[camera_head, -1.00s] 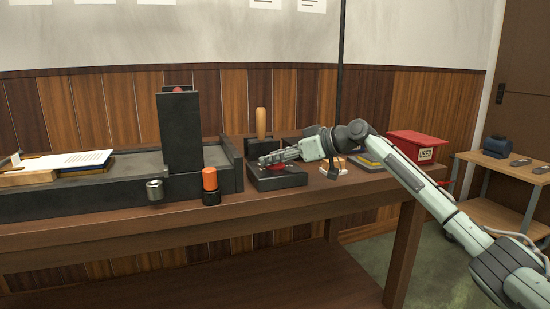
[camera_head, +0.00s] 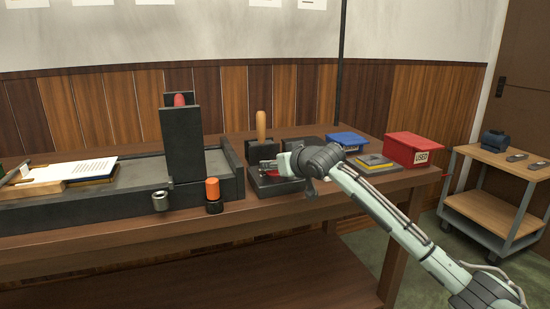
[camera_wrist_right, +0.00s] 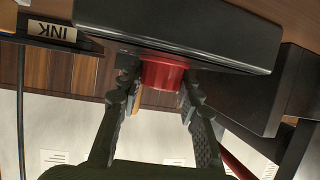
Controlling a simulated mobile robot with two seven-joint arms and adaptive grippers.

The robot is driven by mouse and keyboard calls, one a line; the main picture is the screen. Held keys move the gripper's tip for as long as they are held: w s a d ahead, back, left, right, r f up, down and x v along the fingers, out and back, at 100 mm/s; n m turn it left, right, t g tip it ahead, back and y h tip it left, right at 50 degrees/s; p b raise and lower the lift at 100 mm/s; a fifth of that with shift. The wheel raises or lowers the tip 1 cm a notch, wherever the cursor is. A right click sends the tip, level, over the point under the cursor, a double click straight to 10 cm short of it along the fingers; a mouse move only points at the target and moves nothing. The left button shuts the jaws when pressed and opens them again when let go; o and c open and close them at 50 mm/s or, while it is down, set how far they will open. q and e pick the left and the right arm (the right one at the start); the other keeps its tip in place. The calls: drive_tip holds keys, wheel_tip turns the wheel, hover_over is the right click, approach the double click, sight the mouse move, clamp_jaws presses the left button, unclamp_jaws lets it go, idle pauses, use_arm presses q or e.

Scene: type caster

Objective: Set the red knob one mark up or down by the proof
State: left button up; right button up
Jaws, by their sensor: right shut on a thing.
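The red knob (camera_wrist_right: 163,74) sits on a dark block (camera_head: 275,186) right of the long dark bed. My right gripper (camera_head: 268,166) reaches it from the right, with its fingers closed on the knob's two sides in the wrist view (camera_wrist_right: 160,84). In the head view the gripper hides most of the knob, and I cannot read any marks. A printed sheet (camera_head: 75,171), possibly the proof, lies on the bed's left end; its print is too small to read. My left gripper is out of view.
A wooden handle (camera_head: 261,126) stands behind the block. An orange-capped container (camera_head: 212,190) and a metal cylinder (camera_head: 160,201) are by the bed's front. A blue-lidded container (camera_head: 346,139) and a red box (camera_head: 413,149) stand to the right.

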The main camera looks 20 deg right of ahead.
drive_tip(key=shift+m+h, duration=1.7)
drive_tip(key=shift+h, duration=0.2)
drive_tip(key=o, duration=1.2)
drive_tip(key=v, duration=1.2)
drive_tip(key=shift+a, duration=0.25)
drive_tip(key=shift+f, duration=0.1)
